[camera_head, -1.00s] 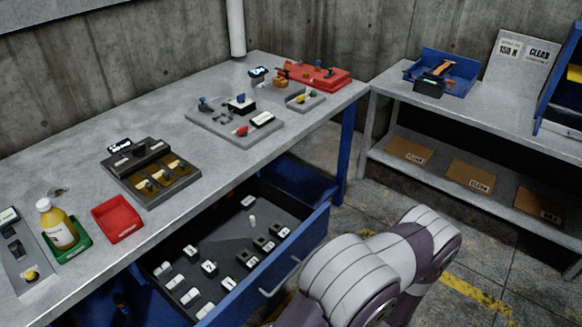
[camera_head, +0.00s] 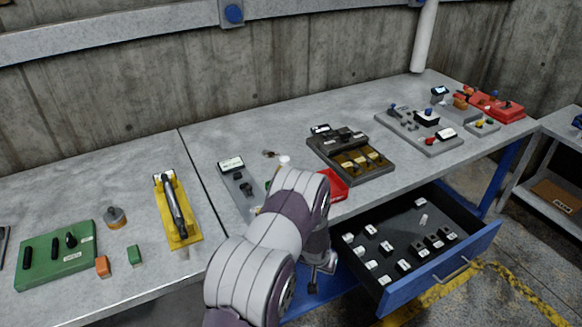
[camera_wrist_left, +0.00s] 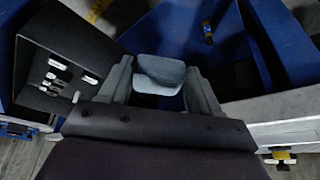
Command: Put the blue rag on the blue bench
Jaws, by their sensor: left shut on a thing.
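The blue rag (camera_wrist_left: 160,70) shows in the left wrist view as a folded grey-blue cloth between the two fingers of my left gripper (camera_wrist_left: 158,88). The gripper is shut on it. In the head view my arm rises from the bottom middle, and its gripper (camera_head: 320,268) hangs beside the bench's front edge, left of the open drawer; the rag cannot be made out there. The bench (camera_head: 290,115) has a grey top and blue legs and drawer front. My right gripper is not in view.
The open blue drawer (camera_head: 440,262) holds several small labelled parts and juts out beside my gripper. The bench top carries a red tray (camera_head: 335,184), a dark fixture (camera_head: 350,155), a grey board (camera_head: 420,130) and, left, a yellow holder (camera_head: 178,212) and green block (camera_head: 57,255).

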